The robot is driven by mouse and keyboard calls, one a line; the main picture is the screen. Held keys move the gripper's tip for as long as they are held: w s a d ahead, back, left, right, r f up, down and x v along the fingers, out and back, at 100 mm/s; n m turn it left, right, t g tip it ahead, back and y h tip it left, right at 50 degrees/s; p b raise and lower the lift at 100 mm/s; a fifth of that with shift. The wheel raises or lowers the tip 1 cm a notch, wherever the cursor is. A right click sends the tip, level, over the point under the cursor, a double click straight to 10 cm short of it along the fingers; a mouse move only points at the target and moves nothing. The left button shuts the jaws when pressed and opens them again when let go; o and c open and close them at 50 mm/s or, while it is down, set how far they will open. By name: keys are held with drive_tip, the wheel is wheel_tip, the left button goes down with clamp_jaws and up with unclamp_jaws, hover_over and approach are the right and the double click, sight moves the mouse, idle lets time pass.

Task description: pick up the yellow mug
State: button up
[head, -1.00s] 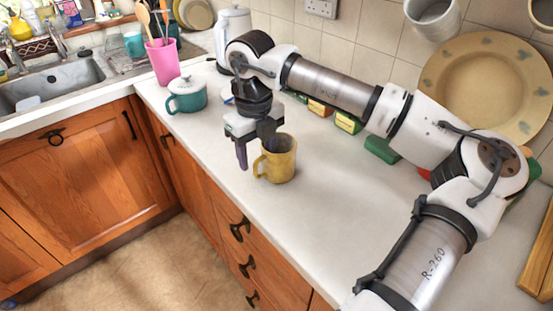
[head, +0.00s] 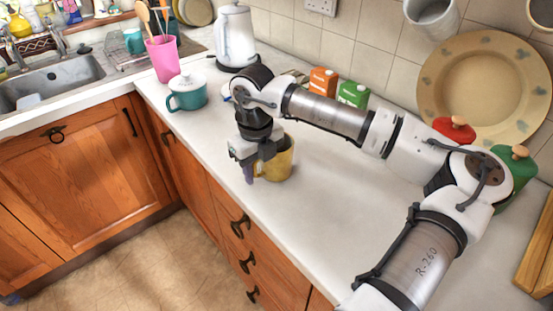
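The yellow mug (head: 280,164) stands upright on the white worktop, with its handle on the left side. My gripper (head: 257,168) points down at the mug's left side and covers part of its rim and handle. One dark finger hangs just left of the handle. The other finger is at the mug's rim or inside its mouth, mostly hidden. The fingers look apart, with the handle side of the mug between them. I cannot tell whether either finger touches the mug.
A teal lidded pot (head: 187,92), a pink utensil cup (head: 163,58) and a kettle (head: 234,38) stand behind to the left. Orange (head: 322,81) and green (head: 353,94) cartons stand by the wall behind my arm. A large plate (head: 485,88) leans at right. The worktop's front edge is near the mug.

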clamp_jaws()
drive_tip(key=shift+r, duration=0.15)
wheel_tip(320, 180, up, 20)
drive_tip(key=b, duration=0.2)
drive_tip(key=shift+f+b, duration=0.25)
drive_tip(key=shift+b, duration=0.15)
idle(0.7)
drive_tip(key=shift+r, duration=0.1)
drive_tip(key=shift+s, duration=0.1)
idle(2.8)
